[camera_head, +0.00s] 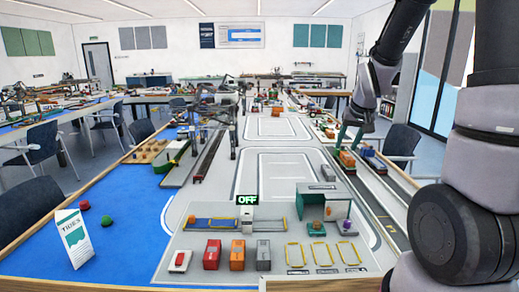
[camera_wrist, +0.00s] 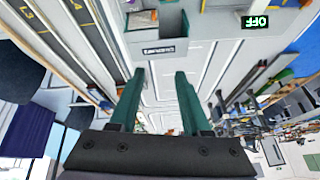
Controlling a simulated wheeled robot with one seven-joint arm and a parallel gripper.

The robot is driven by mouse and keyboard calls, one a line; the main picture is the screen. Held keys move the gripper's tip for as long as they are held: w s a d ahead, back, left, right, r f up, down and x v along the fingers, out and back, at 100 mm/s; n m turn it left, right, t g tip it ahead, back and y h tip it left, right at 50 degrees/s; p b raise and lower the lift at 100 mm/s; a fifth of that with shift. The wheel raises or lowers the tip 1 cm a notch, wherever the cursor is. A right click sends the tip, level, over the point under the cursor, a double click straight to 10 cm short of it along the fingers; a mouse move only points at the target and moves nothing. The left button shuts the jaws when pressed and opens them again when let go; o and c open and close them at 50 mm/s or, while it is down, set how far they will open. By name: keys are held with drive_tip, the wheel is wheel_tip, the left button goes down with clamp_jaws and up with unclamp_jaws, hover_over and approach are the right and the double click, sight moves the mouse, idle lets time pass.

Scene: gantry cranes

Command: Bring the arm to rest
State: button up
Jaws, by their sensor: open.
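My arm (camera_head: 385,75) reaches in from the upper right in the head view. My gripper (camera_head: 347,146) points down near the right side of the table, by an orange block (camera_head: 347,158) on a small vehicle. Whether it touches the block I cannot tell. In the wrist view my gripper (camera_wrist: 159,72) shows two green fingers spread apart with nothing between them. They point toward a grey bin-like box (camera_wrist: 172,25) with a dark label.
The model table holds a green-walled booth (camera_head: 311,206), an OFF sign (camera_head: 247,200), red (camera_head: 212,254), orange (camera_head: 237,254) and grey (camera_head: 263,254) blocks, and yellow-outlined slots (camera_head: 319,254). A TIDES card (camera_head: 73,238) stands on the blue area. Chairs (camera_head: 402,143) flank the table.

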drive_tip(key=s+a+r+m+t+y, duration=0.1)
drive_tip(key=s+a+r+m+y, duration=0.1)
drive_tip(key=s+r, duration=1.5)
drive_tip(key=s+a, duration=0.1)
drive_tip(key=s, duration=0.3)
drive_tip(key=shift+r+t, duration=0.25)
drive_tip(key=shift+t, duration=0.05)
